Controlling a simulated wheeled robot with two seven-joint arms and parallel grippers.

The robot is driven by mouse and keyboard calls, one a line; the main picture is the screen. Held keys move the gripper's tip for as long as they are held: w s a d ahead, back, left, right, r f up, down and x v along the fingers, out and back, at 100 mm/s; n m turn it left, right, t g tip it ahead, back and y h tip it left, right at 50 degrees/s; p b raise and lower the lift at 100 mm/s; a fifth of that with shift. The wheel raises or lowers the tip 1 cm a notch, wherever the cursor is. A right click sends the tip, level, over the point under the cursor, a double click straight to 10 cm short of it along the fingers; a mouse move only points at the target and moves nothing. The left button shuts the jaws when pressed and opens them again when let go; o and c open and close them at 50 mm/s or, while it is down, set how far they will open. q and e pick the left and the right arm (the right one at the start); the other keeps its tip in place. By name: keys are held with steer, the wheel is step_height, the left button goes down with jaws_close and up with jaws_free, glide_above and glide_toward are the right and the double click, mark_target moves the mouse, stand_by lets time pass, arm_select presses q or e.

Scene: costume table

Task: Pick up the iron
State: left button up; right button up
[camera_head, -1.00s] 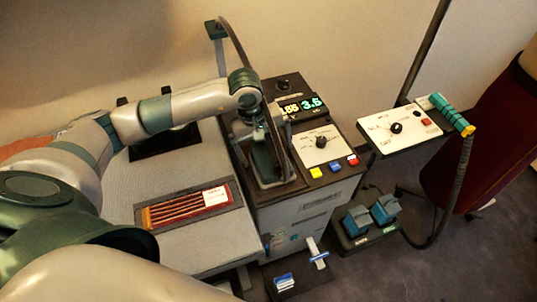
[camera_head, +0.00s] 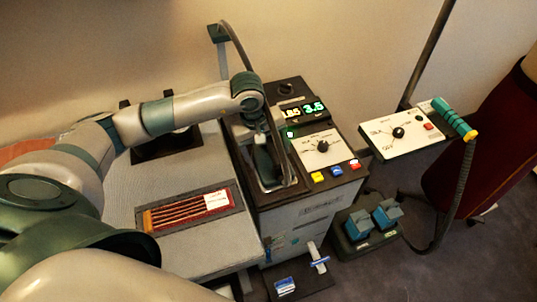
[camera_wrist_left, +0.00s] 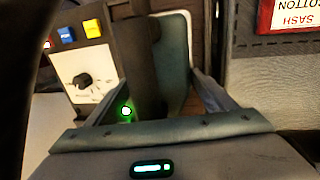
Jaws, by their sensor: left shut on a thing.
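The iron (camera_head: 264,164) sits in the framed recess on the left of the control unit's top, partly hidden by my left gripper and wrist. My left gripper (camera_head: 266,150) reaches down over it from the left and is shut on it. In the left wrist view the iron's dark handle (camera_wrist_left: 136,60) runs between the two fingers, with its teal body (camera_wrist_left: 173,62) beside it over a pale surface. I cannot tell whether the iron's base touches the recess. My right gripper is not in view.
The control unit (camera_head: 318,177) has a lit display (camera_head: 303,109), a knob and coloured buttons. A hose arches behind my left wrist. A grey padded table (camera_head: 185,248) with a red sash box (camera_head: 187,211) lies left. A second panel (camera_head: 397,135) stands right, above blue pedals (camera_head: 372,219).

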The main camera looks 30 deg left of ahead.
arm_select(q)
steer(key=shift+w+r, duration=0.1)
steer(key=shift+r, duration=0.15)
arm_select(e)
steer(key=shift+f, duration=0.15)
